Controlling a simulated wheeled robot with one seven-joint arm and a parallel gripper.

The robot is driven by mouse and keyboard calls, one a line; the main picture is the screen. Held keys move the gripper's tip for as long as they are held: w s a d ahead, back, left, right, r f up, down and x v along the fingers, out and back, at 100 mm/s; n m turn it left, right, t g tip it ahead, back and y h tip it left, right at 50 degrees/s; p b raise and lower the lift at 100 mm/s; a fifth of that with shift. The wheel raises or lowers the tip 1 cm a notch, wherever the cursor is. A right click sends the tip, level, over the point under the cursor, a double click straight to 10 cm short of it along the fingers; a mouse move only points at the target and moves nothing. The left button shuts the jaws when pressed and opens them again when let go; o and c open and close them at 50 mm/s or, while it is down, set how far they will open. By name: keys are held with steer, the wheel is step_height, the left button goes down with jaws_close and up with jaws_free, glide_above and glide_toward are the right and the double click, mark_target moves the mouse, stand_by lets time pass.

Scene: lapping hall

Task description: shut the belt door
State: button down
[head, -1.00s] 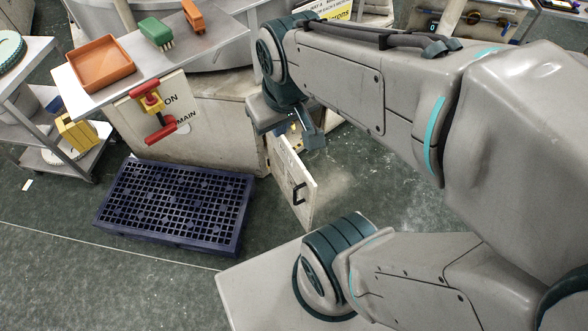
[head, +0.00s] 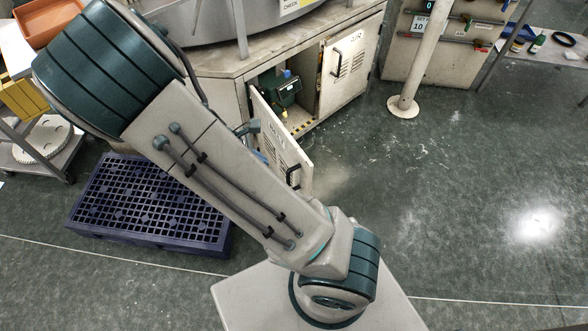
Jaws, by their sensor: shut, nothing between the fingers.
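The belt door (head: 284,150) is a pale, worn panel with vent slots and a dark bar handle (head: 293,177). It stands open, swung out from the front of the cabinet (head: 232,88), its lettering only partly readable. The opening to its right shows a green machine part (head: 284,90) inside. My gripper (head: 249,129) shows only as a small piece beside the door's left face, mostly hidden behind my arm. It is shut and empty; whether it touches the door I cannot tell.
A closed door marked AIR (head: 350,68) is right of the opening. A dark blue grid pallet (head: 150,205) lies on the floor at left. A pale post (head: 413,70) stands at right. A shelf cart (head: 60,160) is far left. The floor at right is clear.

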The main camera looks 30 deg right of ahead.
step_height(320, 180, down, 5)
steer(key=w+n+h+b, duration=0.2)
steer(key=n, duration=0.1)
steer(key=b, duration=0.2)
glide_toward(302, 162)
step_height(302, 162, down, 4)
steer(key=s, duration=0.1)
steer(key=d, duration=0.3)
steer(key=shift+w+f+t, duration=0.1)
steer(key=shift+f+t, duration=0.15)
steer(key=shift+t, duration=0.15)
steer(key=shift+d, duration=0.5)
steer(key=shift+w, duration=0.1)
